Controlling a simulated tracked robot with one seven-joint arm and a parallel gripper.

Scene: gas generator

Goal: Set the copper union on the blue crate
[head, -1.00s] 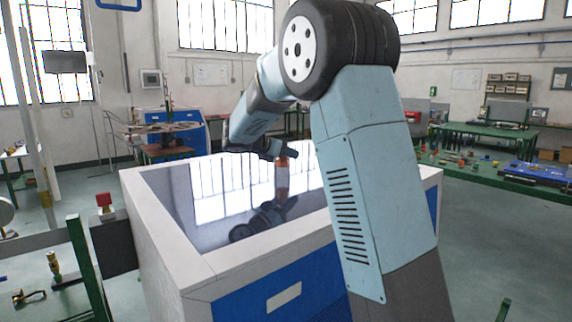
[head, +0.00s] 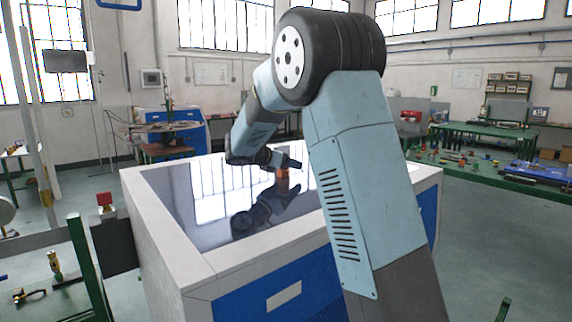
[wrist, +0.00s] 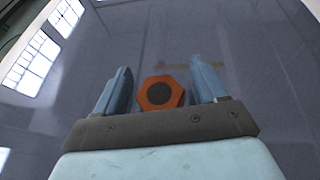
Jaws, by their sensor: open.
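The copper union (head: 282,173) is an orange-copper piece on the dark glossy top of the white and blue cabinet (head: 250,253), with its reflection below. In the wrist view the union (wrist: 160,94) shows a hexagonal end with a dark round centre. My gripper (head: 290,164) is open, at the union's upper end in the head view. In the wrist view its two blue-grey fingers (wrist: 161,82) stand on either side of the union, with a gap on each side. A blue tray-like object (head: 535,172) lies on the green bench at far right; I cannot tell if it is the blue crate.
The cabinet's raised pale rim (head: 265,255) surrounds the glossy top, which is otherwise clear. A green bench (head: 480,170) with several small fittings stands to the right. A green rail frame (head: 85,260) with a red-topped part (head: 105,200) is at left.

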